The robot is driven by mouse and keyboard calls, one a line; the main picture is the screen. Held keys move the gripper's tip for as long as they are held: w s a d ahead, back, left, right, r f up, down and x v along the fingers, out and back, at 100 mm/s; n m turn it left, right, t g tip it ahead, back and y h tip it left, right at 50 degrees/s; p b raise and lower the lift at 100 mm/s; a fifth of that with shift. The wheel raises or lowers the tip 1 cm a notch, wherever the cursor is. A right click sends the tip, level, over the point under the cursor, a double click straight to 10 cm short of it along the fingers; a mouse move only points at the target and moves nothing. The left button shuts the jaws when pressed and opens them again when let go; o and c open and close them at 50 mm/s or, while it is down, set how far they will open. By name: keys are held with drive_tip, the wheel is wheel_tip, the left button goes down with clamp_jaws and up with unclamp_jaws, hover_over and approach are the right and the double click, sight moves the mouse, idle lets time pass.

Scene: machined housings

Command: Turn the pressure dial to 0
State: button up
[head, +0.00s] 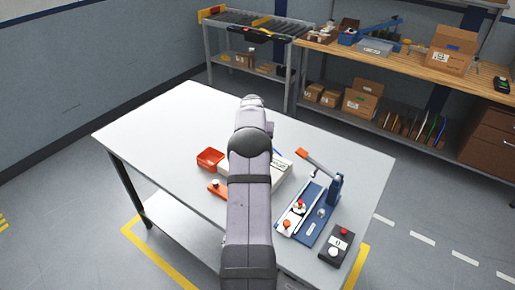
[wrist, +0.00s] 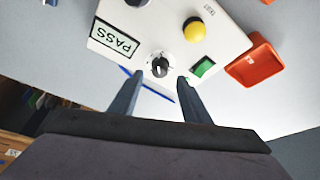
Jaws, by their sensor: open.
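The pressure dial (wrist: 159,67) is a small black knob with a white mark, set on a white box (wrist: 228,45). The number it points to is too small to read. My gripper (wrist: 160,76) is open, with one finger on each side of the dial in the wrist view. I cannot tell whether the fingers touch it. In the head view, my arm hides the dial, my gripper and most of the white box (head: 283,167).
A red tray (head: 210,158) stands beside the box. A blue fixture with a lever (head: 334,188) and a dark button box (head: 337,246) are on the right of the white table (head: 160,125). The table's far left is clear. Shelves with cartons (head: 362,100) stand behind.

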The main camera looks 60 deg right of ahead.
drive_tip(key=shift+p+x, duration=0.75)
drive_tip(key=shift+x, duration=1.35)
drive_tip(key=c, duration=1)
drive_tip(key=shift+c, duration=0.2)
